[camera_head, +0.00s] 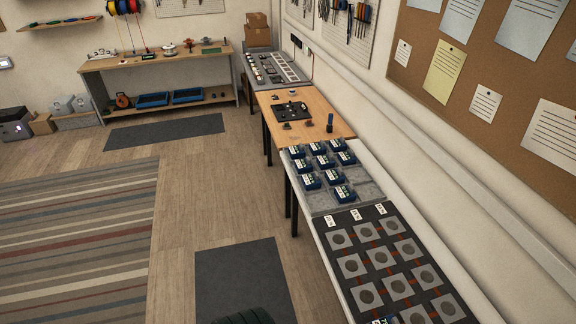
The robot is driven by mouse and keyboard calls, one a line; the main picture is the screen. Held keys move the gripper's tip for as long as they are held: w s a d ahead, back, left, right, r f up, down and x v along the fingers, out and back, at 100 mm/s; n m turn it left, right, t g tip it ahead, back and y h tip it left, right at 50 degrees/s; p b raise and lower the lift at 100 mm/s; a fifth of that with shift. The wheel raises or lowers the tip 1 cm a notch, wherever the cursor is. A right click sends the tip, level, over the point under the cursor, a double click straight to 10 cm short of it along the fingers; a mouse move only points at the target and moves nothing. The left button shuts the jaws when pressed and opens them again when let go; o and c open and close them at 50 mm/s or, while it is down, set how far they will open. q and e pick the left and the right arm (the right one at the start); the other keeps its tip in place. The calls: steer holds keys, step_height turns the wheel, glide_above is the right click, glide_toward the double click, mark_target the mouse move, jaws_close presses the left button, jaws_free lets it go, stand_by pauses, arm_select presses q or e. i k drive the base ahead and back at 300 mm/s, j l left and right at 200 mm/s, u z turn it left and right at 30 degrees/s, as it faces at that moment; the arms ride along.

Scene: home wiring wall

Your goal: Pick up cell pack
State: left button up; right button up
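Several blue cell packs (334,178) with white-and-green labels stand in rows on a grey tray (372,190) on the long bench along the right wall. The right part of the tray is bare. Another blue pack (382,321) shows partly at the bottom edge, by the near end of a dark panel (356,283). This panel carries rows of grey square plates (351,266) with round dark centres. Neither my left nor my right gripper is in view, so I cannot see whether either one holds anything.
A wooden table (264,101) with a black mat (292,111) and small parts adjoins the tray's far end. A workbench (165,62) with blue bins stands at the back. Open floor with a striped rug (80,240) and dark mats (240,275) lies left.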

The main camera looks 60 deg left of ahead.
mark_target(304, 166)
steer(key=u, duration=2)
steer(key=z, duration=0.45)
steer(key=i+j+z, duration=0.2)
steer(key=z, duration=0.3)
steer(key=i+j+z, duration=0.1)
steer(key=j+z, duration=0.85)
steer(key=i+j+z, duration=0.1)
steer(key=j+z, duration=0.2)
steer(key=z, duration=0.2)
